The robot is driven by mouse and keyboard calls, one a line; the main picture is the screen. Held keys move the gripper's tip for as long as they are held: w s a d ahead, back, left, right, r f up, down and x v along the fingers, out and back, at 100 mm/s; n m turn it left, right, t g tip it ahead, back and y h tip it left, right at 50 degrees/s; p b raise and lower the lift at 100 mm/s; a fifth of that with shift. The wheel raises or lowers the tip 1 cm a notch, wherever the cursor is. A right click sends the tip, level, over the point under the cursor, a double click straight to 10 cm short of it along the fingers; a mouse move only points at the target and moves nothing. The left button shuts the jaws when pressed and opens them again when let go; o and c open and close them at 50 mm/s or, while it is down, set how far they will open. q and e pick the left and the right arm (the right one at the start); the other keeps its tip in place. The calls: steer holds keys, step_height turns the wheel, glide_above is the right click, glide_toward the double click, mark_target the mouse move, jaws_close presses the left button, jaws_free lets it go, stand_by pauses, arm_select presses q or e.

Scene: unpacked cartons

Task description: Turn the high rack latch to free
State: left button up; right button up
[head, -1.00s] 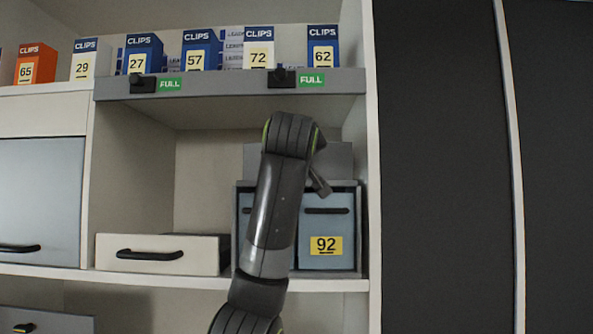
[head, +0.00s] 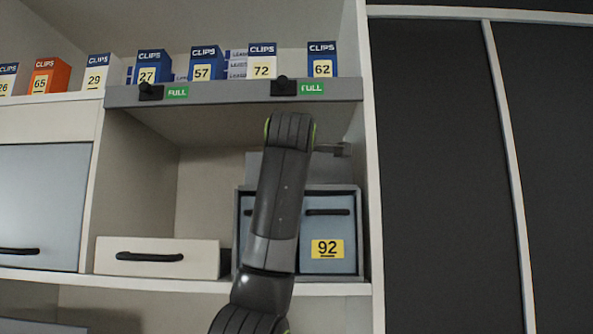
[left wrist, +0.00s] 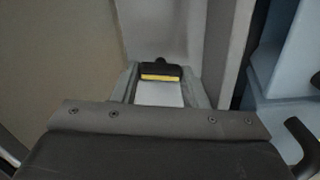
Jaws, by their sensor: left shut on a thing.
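A grey rack lip (head: 225,94) runs along the high shelf. It carries two black latches, a left one (head: 151,92) and a right one (head: 284,87). A green sign reading FULL stands beside each. My left arm rises in front of the shelf, its wrist just below the right latch. Its gripper (head: 335,149) extends right, close to the compartment's side wall. In the left wrist view the fingers (left wrist: 160,82) are shut on a small black piece with a yellow stripe (left wrist: 160,72). I cannot tell what this piece belongs to. My right gripper is not in view.
Numbered clips boxes (head: 262,61) stand on the shelf above the lip. Below are a light blue bin marked 92 (head: 328,265), partly hidden by my arm, and a white drawer box (head: 200,258). Dark panels (head: 440,170) stand at the right.

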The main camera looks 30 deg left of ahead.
arm_select(q)
steer(key=shift+f+n+b, duration=0.15)
steer(key=shift+n+b, duration=0.15)
steer(key=shift+n, duration=0.6)
steer(key=o, duration=1)
steer(key=b+v, duration=0.7)
steer(key=v, duration=1)
steer(key=shift+s+b, duration=0.25)
steer(key=shift+b, duration=0.05)
